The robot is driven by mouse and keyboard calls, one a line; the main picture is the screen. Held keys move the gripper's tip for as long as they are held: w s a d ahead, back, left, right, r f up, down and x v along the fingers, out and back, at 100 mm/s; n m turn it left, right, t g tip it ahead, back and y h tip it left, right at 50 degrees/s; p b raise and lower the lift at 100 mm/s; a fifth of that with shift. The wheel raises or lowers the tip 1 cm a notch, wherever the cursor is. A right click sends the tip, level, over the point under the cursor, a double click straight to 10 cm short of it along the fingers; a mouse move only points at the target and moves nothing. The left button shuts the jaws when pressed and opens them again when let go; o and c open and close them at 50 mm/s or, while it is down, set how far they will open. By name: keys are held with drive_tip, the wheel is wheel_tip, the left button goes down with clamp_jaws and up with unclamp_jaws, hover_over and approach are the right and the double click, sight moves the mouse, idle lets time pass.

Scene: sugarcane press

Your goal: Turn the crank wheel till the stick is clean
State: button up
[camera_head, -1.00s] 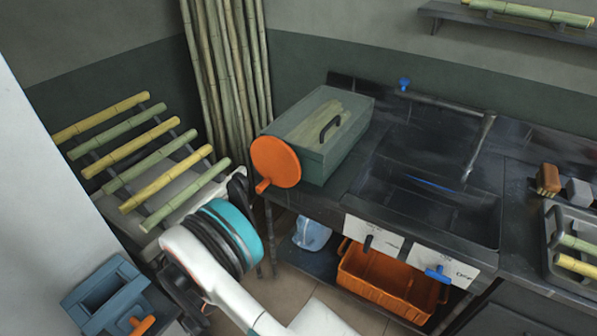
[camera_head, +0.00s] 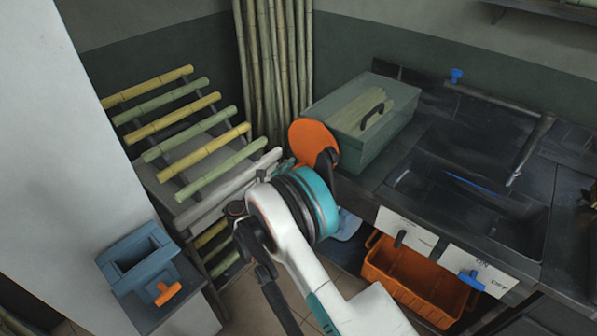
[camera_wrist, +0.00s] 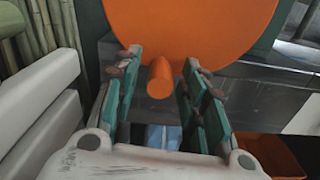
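The orange crank wheel (camera_head: 312,141) is on the near left end of the green press box (camera_head: 362,122), which stands on the dark counter. My gripper (camera_wrist: 160,82) is open in the wrist view, with the wheel's orange handle peg (camera_wrist: 160,78) between its two fingers. I see gaps on both sides of the peg, so the fingers are not closed on it. In the head view, my arm's end hides the lower part of the wheel and the handle. Through the box's lid, pale green sticks (camera_head: 372,105) show faintly.
A rack of yellow and green canes (camera_head: 185,125) stands at the left, close to my arm. A blue box with an orange handle (camera_head: 138,262) is at the lower left. The sink (camera_head: 470,200) is right of the press, above an orange crate (camera_head: 410,285). Tall canes (camera_head: 272,70) stand behind.

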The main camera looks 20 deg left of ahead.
drive_tip(key=shift+x, duration=1.05)
clamp_jaws()
